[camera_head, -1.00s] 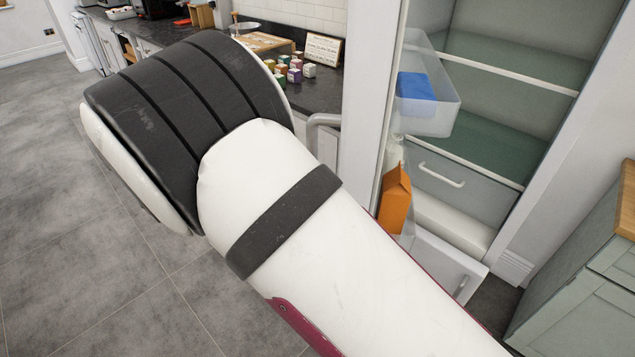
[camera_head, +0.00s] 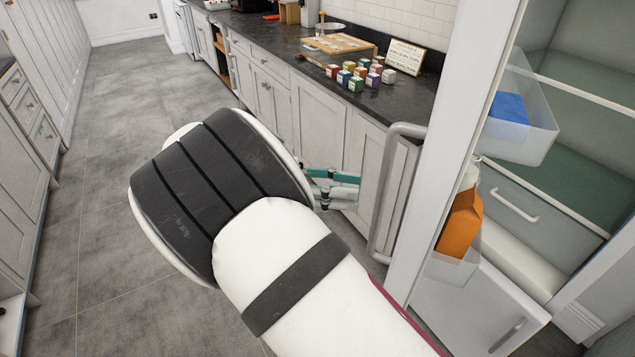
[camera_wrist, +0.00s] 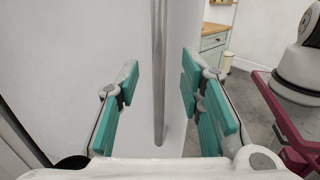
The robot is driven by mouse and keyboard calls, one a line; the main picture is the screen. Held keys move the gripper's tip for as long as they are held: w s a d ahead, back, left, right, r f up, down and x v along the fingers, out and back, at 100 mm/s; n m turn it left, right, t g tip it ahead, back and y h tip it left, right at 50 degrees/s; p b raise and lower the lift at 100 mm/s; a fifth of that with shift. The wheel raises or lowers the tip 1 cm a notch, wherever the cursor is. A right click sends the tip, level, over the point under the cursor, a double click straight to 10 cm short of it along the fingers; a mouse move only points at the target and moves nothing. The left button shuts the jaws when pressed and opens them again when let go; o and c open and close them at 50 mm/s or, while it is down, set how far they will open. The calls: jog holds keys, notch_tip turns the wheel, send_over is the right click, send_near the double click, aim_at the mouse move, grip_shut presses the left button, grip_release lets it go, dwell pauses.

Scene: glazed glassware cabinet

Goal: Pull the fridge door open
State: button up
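The white fridge door (camera_head: 438,165) stands open, seen nearly edge-on in the head view, with the fridge interior (camera_head: 590,155) showing to its right. Its grey bar handle (camera_head: 387,200) is on the door's left, outer face. My gripper (camera_head: 352,188) is left of the handle, with its teal fingers pointing at it; a small gap seems to lie between them. In the wrist view my gripper (camera_wrist: 160,85) is open, and the vertical handle (camera_wrist: 158,40) appears between the two fingers. Whether the bar is within the fingertips' reach is hard to tell.
Door bins hold a blue box (camera_head: 508,107) and an orange carton (camera_head: 460,225). A dark counter (camera_head: 310,75) with small coloured boxes (camera_head: 355,75) runs behind my gripper. A lower white drawer front (camera_head: 480,300) is below the door. Grey floor (camera_head: 120,220) at left is clear.

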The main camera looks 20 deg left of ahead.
jog(key=shift+v, duration=2.5)
